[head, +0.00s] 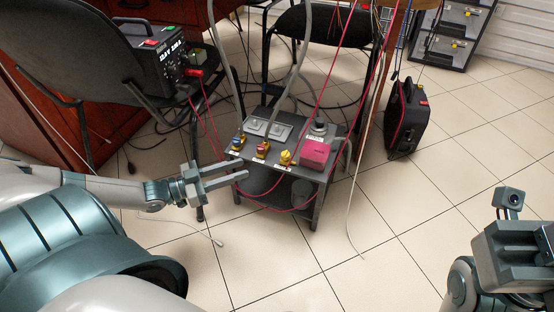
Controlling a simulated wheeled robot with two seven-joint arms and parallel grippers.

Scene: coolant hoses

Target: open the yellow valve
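The yellow valve (286,157) sits at the front edge of a low dark cart (317,196), right of a red-handled valve (262,149) and a blue-handled valve (237,143). Its handle is small, and I cannot tell its exact turn. My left gripper (239,169) reaches in from the left with its fingers spread and nothing between them. Its tips are near the cart's front left, left of the yellow valve and apart from it. My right gripper (515,250) is at the lower right, far from the cart, and its finger opening is not clear.
A pink box (315,154) stands right beside the yellow valve. Red and grey hoses hang over and around the cart. A dark chair (80,45) stands at the left, and a black case (408,118) on the right. The tiled floor in front is mostly clear.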

